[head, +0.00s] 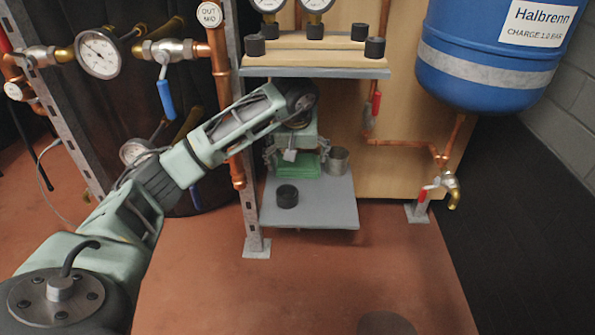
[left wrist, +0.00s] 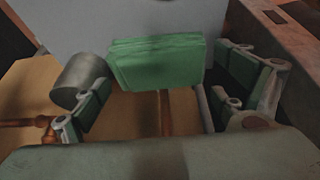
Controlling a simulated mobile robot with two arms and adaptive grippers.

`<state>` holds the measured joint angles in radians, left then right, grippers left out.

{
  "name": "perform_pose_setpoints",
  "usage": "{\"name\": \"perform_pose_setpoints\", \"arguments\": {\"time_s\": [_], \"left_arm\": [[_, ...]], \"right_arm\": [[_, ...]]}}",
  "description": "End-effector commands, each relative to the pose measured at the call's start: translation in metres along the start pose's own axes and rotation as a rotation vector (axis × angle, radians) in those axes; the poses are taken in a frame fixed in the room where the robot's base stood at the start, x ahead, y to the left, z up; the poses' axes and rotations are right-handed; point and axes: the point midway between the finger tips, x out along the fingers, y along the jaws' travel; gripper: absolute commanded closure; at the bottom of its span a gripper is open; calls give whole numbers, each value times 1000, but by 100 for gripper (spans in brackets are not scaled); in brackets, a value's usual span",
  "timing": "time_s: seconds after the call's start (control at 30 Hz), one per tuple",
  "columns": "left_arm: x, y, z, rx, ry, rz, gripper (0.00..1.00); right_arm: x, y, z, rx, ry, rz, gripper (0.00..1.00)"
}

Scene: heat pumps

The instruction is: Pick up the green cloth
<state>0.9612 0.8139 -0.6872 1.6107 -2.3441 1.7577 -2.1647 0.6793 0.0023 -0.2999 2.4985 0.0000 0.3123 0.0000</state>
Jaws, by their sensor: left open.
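The folded green cloth (head: 308,165) lies on the grey lower shelf (head: 330,210). It also shows in the left wrist view (left wrist: 160,62) as a thick folded pad. My left gripper (head: 297,160) reaches in from the left, over the near side of the cloth, and hides part of it. In the left wrist view my left gripper (left wrist: 165,88) is open, with one finger on each side of the cloth and clear gaps visible. I cannot tell how far the fingertips are above the shelf. My right gripper is not in view.
A metal cup (head: 338,160) stands close to the cloth, near one finger in the left wrist view (left wrist: 80,80). A black cap (head: 287,196) sits at the shelf's front. An upper shelf (head: 310,72) is overhead; a metal post (head: 250,215) and copper pipe (head: 237,172) stand left.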

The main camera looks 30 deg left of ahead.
Motion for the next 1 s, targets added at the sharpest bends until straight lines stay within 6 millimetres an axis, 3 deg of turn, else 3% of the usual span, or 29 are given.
{"name": "perform_pose_setpoints", "arguments": {"time_s": [0.03, 0.1, 0.4, 0.77, 1.0], "left_arm": [[14, 0, 4, 2, -4, -2, 9], [19, 0, 4, 2, -3, -2, 9], [20, 0, 2, 2, -3, -2, 9], [20, 0, 3, 2, -3, -3, 40], [20, 0, 2, 2, -3, -3, 40]], "right_arm": [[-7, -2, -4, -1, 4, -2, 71], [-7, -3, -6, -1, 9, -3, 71], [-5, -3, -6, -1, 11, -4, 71], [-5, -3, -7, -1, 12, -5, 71], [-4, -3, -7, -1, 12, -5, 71]]}}
